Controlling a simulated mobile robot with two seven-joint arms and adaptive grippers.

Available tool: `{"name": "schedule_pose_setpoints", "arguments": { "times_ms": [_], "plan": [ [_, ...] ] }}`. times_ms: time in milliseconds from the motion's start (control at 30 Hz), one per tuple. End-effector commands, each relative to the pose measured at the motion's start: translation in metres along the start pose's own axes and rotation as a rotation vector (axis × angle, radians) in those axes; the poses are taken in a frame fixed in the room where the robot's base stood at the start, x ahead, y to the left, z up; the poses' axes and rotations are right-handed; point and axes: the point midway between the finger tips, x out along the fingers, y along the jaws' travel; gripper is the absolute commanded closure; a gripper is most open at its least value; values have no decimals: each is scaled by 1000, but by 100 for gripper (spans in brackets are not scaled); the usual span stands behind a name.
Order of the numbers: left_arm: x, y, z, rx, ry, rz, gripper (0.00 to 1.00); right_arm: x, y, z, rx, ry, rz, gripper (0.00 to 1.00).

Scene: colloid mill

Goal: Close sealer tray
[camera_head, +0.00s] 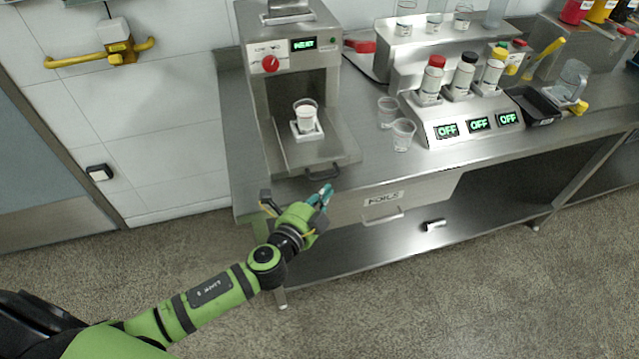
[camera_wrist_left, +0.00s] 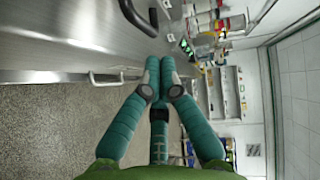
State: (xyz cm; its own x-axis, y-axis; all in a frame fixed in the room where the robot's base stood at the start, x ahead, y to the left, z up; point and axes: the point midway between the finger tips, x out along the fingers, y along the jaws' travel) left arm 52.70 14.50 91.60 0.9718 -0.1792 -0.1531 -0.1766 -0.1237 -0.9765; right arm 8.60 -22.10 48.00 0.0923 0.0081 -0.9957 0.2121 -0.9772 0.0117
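The sealer (camera_head: 290,62) stands at the left end of the steel counter, with a lit green display. Its tray (camera_head: 290,155) is pulled out toward the front and has a dark handle (camera_head: 322,171); this handle also seems to show at the top of the left wrist view (camera_wrist_left: 138,18). A white cup (camera_head: 306,114) sits in a white holder (camera_head: 306,131) on the tray. My left gripper (camera_head: 324,191) is just in front of the tray handle, apparently apart from it. Its teal fingers (camera_wrist_left: 160,72) are together with nothing visible between them. My right gripper is not in view.
A foils drawer (camera_head: 383,198) with a handle is below the counter, right of my left gripper. Two clear cups (camera_head: 403,134) and a stand with capped bottles (camera_head: 447,125) are right of the sealer. Open floor lies in front.

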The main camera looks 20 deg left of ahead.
Motion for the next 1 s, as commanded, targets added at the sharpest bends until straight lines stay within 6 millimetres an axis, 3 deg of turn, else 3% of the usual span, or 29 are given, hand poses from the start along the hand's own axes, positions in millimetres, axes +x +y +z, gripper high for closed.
{"name": "schedule_pose_setpoints", "arguments": {
  "times_ms": [200, 767, 1000],
  "plan": [
    [15, 0, 17, 2, -1, 1, 100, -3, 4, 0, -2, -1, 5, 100],
    [21, 0, 23, 0, -2, 1, 100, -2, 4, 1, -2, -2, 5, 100],
    [45, -8, 46, 1, -5, -4, 100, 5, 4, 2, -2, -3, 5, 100]
  ]
}}
